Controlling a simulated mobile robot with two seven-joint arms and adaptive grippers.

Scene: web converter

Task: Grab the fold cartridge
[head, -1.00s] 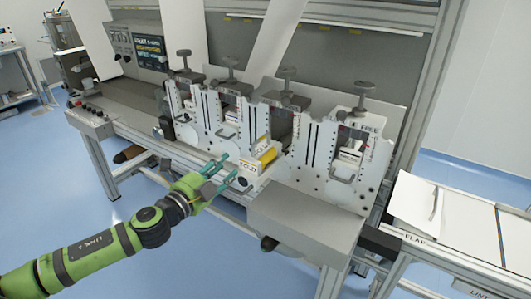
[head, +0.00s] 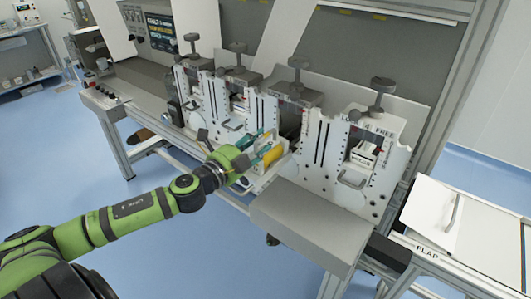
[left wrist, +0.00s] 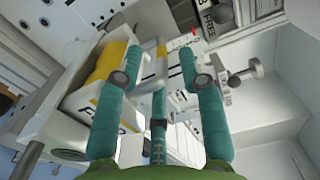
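The fold cartridge, a white block with a yellow part (head: 272,156), sits low at the front of the machine's third station, counted from the left. My left gripper (head: 266,140) is beside it, its teal fingers reaching in close and partly covering it. In the left wrist view the yellow part (left wrist: 106,64) and the lettered white body lie left of the gripper (left wrist: 160,48). The left finger overlaps the cartridge's edge in that view, and I cannot tell whether they touch. The fingers are spread apart with nothing held. My right gripper is out of view.
White upright station plates with dark knobs (head: 383,85) stand in a row behind the cartridge. A grey box-shaped cover (head: 312,215) juts out just right of it. A table marked FLAP (head: 428,212) stands at the right. Blue floor is open at the front left.

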